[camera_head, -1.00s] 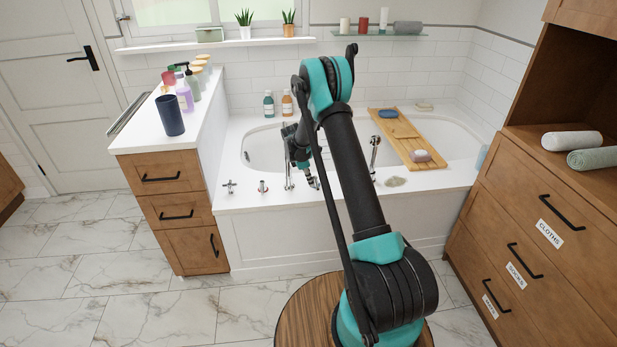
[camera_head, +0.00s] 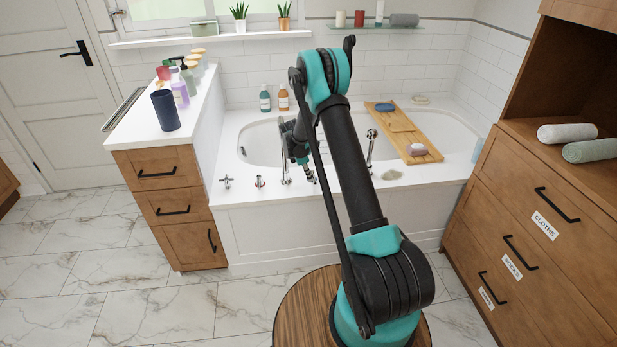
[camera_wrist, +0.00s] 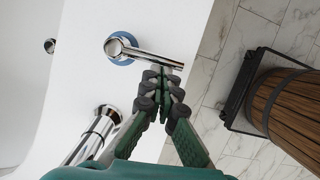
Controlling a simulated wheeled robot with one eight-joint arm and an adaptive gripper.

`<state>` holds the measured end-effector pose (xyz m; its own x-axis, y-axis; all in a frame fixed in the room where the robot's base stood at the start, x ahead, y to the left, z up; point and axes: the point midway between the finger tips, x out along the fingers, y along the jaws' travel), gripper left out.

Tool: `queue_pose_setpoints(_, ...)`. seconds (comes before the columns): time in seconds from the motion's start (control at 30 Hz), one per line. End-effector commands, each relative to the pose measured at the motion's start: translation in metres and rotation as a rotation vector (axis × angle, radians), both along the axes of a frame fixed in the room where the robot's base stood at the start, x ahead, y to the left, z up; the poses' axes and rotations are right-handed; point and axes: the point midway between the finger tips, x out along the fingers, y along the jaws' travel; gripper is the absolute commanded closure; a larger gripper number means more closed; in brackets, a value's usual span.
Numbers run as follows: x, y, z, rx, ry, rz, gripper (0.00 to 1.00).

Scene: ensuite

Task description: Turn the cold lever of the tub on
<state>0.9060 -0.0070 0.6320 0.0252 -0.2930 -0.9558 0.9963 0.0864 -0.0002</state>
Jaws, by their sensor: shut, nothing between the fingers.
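The cold lever (camera_wrist: 150,57) of the tub is a chrome handle on a round hub with a blue ring, on the white tub rim (camera_wrist: 85,75). In the wrist view it points right, slightly downward in the picture. My gripper (camera_wrist: 164,78) is shut and empty, its dark fingertips at the lever's free end; I cannot tell whether they touch. In the head view my gripper (camera_head: 307,174) is low over the tub's front rim, right of the chrome spout (camera_head: 284,165), and largely hides the cold lever.
A red-ringed tap (camera_head: 260,182) and a cross handle (camera_head: 226,182) stand left of the spout. A chrome hand shower (camera_head: 371,150) stands to the right. A wooden bath tray (camera_head: 425,143) crosses the tub.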

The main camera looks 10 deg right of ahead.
Motion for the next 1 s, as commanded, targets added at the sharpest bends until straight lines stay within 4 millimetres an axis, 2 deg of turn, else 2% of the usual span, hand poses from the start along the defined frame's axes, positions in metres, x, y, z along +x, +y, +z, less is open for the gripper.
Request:
queue_pose_setpoints(0.37,-0.003,-0.009,0.000,0.000,0.000,0.131,1.00)
queue_pose_setpoints(0.77,-0.004,-0.027,0.000,-0.001,0.000,0.401,1.00)
queue_pose_setpoints(1.0,-0.003,-0.032,0.000,0.000,0.001,0.407,1.00)
